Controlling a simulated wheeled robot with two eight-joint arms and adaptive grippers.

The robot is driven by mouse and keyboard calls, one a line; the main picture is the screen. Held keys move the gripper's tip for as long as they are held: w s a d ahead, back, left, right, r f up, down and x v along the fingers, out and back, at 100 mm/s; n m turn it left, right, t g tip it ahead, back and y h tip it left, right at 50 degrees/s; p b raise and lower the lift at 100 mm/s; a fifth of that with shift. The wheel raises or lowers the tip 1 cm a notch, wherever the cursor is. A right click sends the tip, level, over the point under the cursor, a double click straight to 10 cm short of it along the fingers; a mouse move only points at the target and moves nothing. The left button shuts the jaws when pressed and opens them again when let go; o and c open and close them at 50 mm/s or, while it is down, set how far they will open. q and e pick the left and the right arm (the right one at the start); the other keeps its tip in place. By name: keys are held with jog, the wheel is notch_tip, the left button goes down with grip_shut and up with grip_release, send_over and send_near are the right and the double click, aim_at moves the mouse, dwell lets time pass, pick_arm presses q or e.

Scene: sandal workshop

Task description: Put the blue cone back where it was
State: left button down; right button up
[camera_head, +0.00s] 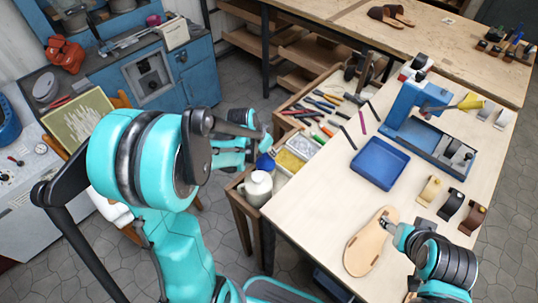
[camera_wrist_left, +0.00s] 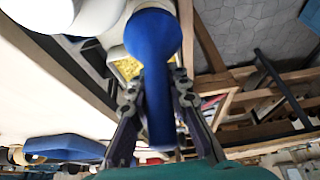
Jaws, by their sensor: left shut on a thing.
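The blue cone (camera_wrist_left: 153,38) is between the two fingers of my left gripper (camera_wrist_left: 158,95), with its wide rounded end away from the palm. In the head view only a bit of the blue cone (camera_head: 265,162) shows, beside the white jug (camera_head: 257,188) at the left edge of the bench. My left gripper (camera_head: 262,150) is shut on it there, partly hidden by its own arm. My right gripper (camera_head: 388,222) is by the tan sandal sole (camera_head: 364,252); its finger opening is too small to judge.
Small bins with yellow (camera_head: 289,161) and pale contents sit close to the left gripper. Several tools lie at the bench's back left.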

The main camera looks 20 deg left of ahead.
pick_arm(q)
jog(key=shift+f, duration=0.7)
jog(key=shift+f+b, duration=0.6)
jog(key=shift+b, duration=0.1)
jog(key=c, duration=1.4)
grip_release()
jog(key=shift+c, duration=0.2)
jog(key=shift+r, duration=0.1)
